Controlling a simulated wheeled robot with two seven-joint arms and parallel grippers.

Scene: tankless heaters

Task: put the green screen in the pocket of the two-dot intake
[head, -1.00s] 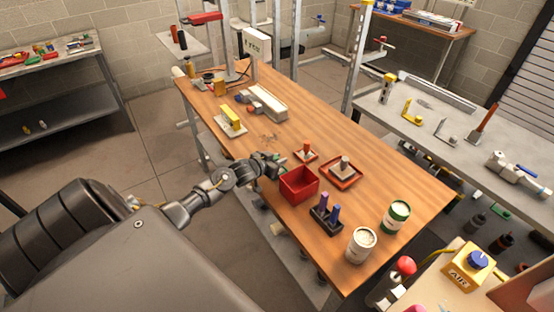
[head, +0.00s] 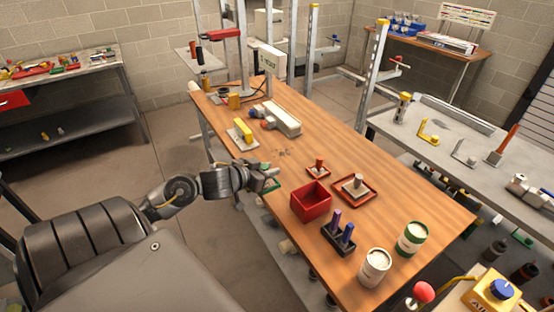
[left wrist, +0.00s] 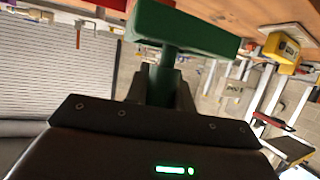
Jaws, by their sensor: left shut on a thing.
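My left gripper (head: 270,181) is at the left edge of the wooden table, left of and apart from the red bin. It is shut on the green screen, which shows as a small green piece (head: 272,187) in the head view. In the left wrist view the green screen (left wrist: 186,29) is a wide green block on a narrower green stem, with the stem between the fingers (left wrist: 160,88). I cannot pick out the two-dot intake or its pocket for certain; no dots are readable. My right gripper is not in view.
On the wooden table (head: 375,155) stand a red bin (head: 311,204), a peg stand (head: 338,240), two cans (head: 374,267), two red trays (head: 354,188), a yellow block on a plate (head: 243,130) and a white cylinder (head: 282,118). The table's middle is clear.

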